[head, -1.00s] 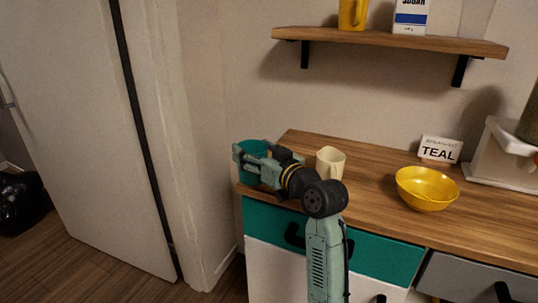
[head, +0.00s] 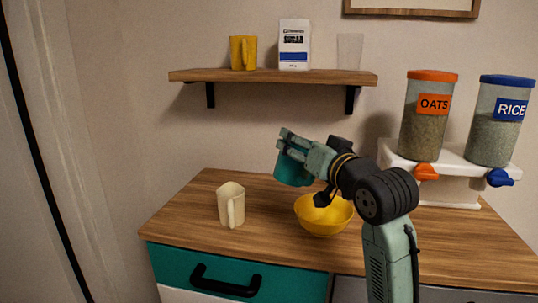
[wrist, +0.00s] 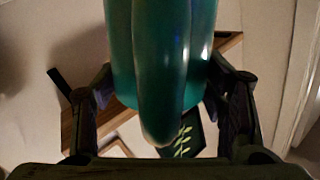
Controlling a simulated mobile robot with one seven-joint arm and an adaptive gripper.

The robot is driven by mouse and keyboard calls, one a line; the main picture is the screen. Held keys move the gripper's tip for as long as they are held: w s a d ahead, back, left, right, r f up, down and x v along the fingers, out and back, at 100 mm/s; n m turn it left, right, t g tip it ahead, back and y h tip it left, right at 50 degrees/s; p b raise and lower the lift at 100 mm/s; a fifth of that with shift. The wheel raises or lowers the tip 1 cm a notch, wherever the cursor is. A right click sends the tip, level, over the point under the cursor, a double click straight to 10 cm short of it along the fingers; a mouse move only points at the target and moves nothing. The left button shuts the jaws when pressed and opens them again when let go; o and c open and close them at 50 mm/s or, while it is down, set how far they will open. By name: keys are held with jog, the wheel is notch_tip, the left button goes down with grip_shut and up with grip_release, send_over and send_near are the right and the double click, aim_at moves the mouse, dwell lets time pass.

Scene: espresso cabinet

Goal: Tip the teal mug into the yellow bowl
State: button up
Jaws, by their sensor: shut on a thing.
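The teal mug (head: 290,172) is held in the air by my gripper (head: 291,144) in the head view. It is above and slightly left of the yellow bowl (head: 318,222), apart from it, and looks tilted. Its opening cannot be made out. In the wrist view the mug (wrist: 120,60) fills the upper middle, with its handle towards the camera and my fingers on both sides. The bowl stands upright on the wooden counter; my arm hides part of its rim, and its inside is only partly visible.
A cream jug (head: 230,206) stands on the counter (head: 190,215) left of the bowl. A white stand holds oats (head: 428,120) and rice (head: 494,125) dispensers at the right. A wall shelf (head: 270,76) with a yellow mug (head: 243,52), sugar pack and clear glass hangs behind.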

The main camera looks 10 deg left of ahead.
jog(key=shift+w+d, duration=0.1)
jog(key=shift+d, duration=0.4)
jog(key=shift+f+m+b, duration=1.1)
jog(key=shift+f+b, duration=0.3)
jog(key=shift+f, duration=0.75)
